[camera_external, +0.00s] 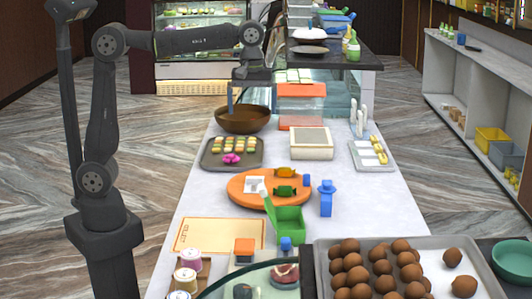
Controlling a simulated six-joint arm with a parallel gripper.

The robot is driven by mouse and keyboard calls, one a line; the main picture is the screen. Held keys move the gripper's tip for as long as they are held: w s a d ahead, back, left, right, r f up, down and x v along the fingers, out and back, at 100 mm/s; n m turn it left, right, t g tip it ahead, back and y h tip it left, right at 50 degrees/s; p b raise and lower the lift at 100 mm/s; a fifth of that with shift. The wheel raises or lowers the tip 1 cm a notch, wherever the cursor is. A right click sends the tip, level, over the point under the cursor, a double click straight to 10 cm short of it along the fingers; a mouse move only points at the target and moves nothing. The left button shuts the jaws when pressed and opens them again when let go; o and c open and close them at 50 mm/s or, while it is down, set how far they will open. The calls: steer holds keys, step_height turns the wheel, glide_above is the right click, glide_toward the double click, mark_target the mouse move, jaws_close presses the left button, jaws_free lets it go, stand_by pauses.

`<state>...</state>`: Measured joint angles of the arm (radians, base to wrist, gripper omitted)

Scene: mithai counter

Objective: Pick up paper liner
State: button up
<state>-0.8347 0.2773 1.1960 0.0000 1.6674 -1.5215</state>
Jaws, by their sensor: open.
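A small white sheet, which looks like the paper liner (253,185), lies on the left part of the round orange board (240,195). Two wrapped sweets, one orange (286,172) and one green (285,190), lie to its right on the board. My gripper (250,108) is open and points down above the brown bowl (243,121), toward the far end of the counter. It is well apart from the sheet. Nothing shows between its fingers.
A green open box (287,226) and a blue figure-like item (326,198) stand near the board. A sweets tray (232,160) and cream box (311,152) lie beyond it. A tray of brown balls (480,260) fills the near right.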

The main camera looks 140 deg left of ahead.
steer(key=shift+r, duration=0.55)
steer(key=c, duration=1.5)
steer(key=shift+f, duration=0.1)
steer(key=m, duration=1.8)
glide_above(254, 182)
steer(key=w, duration=0.2)
steer(key=f, duration=1.1)
steer(key=a+f, duration=0.1)
steer(key=f, duration=0.5)
steer(key=shift+s+f, duration=0.15)
steer(key=shift+s, duration=0.05)
steer(key=shift+s+f, duration=0.25)
steer(key=shift+f, duration=1.05)
steer(key=shift+s+f, duration=0.2)
steer(key=shift+f, duration=1.1)
